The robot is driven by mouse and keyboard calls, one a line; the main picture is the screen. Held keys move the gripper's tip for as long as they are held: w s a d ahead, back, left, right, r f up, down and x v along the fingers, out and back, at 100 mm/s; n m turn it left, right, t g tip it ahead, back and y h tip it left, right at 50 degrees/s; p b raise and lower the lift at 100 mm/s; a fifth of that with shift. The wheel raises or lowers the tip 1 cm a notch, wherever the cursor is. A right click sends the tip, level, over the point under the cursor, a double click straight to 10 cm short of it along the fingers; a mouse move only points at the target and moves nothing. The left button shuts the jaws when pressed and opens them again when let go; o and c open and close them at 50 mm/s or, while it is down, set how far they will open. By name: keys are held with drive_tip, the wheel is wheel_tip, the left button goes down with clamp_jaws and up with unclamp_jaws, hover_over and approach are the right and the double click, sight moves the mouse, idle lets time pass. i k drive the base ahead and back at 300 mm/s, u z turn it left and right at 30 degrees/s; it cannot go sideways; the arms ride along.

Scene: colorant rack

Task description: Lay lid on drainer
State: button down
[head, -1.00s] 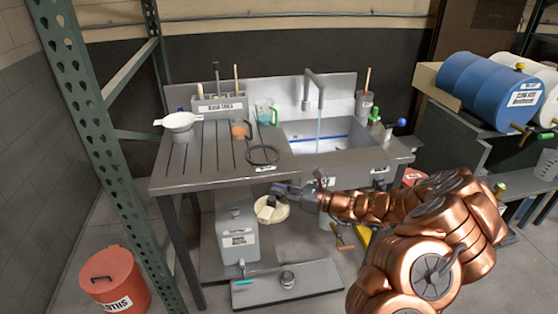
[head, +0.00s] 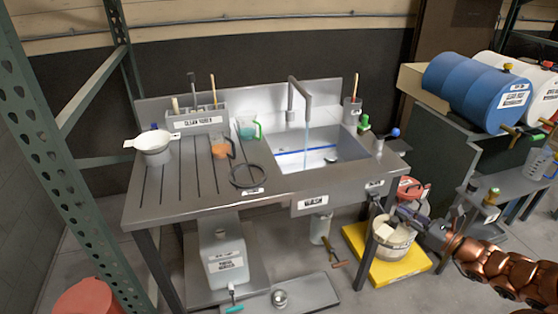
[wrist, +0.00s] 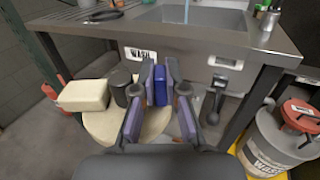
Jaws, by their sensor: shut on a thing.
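The lid is a cream disc (wrist: 110,125) with a cream block and a dark knob on top. My gripper (wrist: 160,78) is shut on a small blue piece (wrist: 160,88) above the disc; the fingers hide how it joins. In the head view my gripper (head: 408,214) is low at the right, beside the sink bench's front right leg, with the cream lid (head: 388,232) in front of a bucket.
The sink (head: 318,158) has running water. The drainer's front left is clear. Blue and white drums (head: 475,88) lie at right.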

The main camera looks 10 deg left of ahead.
sight(189, 172)
drive_tip(key=z, duration=2.05)
drive_tip(key=k, duration=2.7)
drive_tip(key=u, duration=2.45)
drive_tip(key=i, duration=1.35)
